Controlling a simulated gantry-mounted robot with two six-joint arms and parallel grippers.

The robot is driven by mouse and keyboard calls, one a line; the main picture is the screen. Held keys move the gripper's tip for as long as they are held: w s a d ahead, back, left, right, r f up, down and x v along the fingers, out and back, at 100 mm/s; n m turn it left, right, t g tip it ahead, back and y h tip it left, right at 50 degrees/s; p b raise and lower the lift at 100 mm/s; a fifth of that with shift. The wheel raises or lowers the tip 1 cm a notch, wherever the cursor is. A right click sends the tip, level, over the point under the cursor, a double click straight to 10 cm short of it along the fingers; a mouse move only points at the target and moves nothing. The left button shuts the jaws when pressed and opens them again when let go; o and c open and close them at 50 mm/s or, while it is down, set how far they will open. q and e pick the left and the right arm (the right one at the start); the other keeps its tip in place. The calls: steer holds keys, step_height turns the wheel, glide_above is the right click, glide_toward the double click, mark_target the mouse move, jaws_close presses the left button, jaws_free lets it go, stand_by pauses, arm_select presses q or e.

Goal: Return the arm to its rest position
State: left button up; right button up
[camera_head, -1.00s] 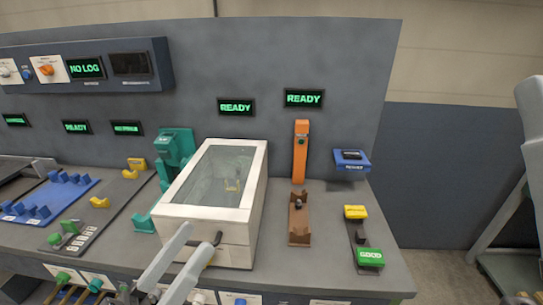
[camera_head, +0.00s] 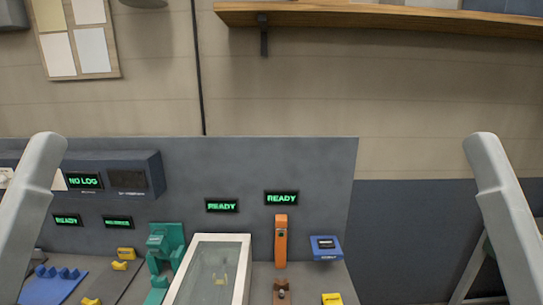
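Two pale grey arm links of mine show in the head view, one at the left edge and one at the right edge. Both run down out of the picture. Neither gripper is in view, so I cannot see whether they are open or shut. Nothing held by either arm is visible. No arm part reaches over the white glass-topped box (camera_head: 241,278) in the middle of the bench.
Along the bench stand a green fixture (camera_head: 165,246), an orange post (camera_head: 281,240), a blue device (camera_head: 326,247), yellow blocks (camera_head: 126,253) and a blue rack (camera_head: 55,283). A grey panel (camera_head: 330,170) with displays stands behind. A wooden shelf (camera_head: 380,18) hangs above.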

arm_select(q)
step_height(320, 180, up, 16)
steer(key=p, duration=1.2)
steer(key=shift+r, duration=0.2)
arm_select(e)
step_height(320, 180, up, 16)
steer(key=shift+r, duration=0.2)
